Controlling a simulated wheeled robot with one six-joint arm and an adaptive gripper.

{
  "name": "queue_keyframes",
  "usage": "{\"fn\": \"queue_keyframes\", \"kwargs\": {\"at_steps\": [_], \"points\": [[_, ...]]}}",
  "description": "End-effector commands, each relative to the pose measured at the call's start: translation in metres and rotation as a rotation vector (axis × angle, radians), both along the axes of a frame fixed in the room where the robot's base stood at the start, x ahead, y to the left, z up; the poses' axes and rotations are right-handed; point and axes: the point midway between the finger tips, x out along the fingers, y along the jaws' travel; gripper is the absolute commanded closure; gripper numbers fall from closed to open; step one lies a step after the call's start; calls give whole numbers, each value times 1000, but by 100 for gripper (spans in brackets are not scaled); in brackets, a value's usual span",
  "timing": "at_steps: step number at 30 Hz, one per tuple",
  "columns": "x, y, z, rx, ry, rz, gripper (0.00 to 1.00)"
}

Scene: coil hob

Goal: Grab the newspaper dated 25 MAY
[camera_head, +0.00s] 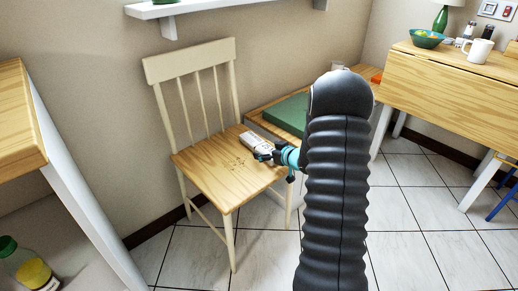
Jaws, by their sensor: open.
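A small white and grey folded item, which looks like a newspaper (254,141), lies on the wooden seat of a cream chair (215,180), near the seat's back right side. Its date is too small to read. My gripper (266,155), dark with a teal part, is open at the near right end of this item. I cannot tell whether the fingers touch it or sit around it. My black ribbed arm covers the area right of the chair.
A wooden drop-leaf table (450,85) with a bowl (426,39) and a white mug (479,50) is at right. A white-sided counter (22,115) is at left. Tiled floor is clear in front.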

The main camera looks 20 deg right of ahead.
Motion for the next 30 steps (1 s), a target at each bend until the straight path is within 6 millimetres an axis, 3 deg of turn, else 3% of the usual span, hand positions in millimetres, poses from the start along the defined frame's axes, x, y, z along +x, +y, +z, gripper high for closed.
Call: {"fn": "queue_keyframes", "kwargs": {"at_steps": [4,12,23,30], "points": [[0,0,0,0,0,0,6],[0,0,0,0,0,1,74],[0,1,3,-1,0,1,75],[0,0,28,-3,-4,2,75]]}}
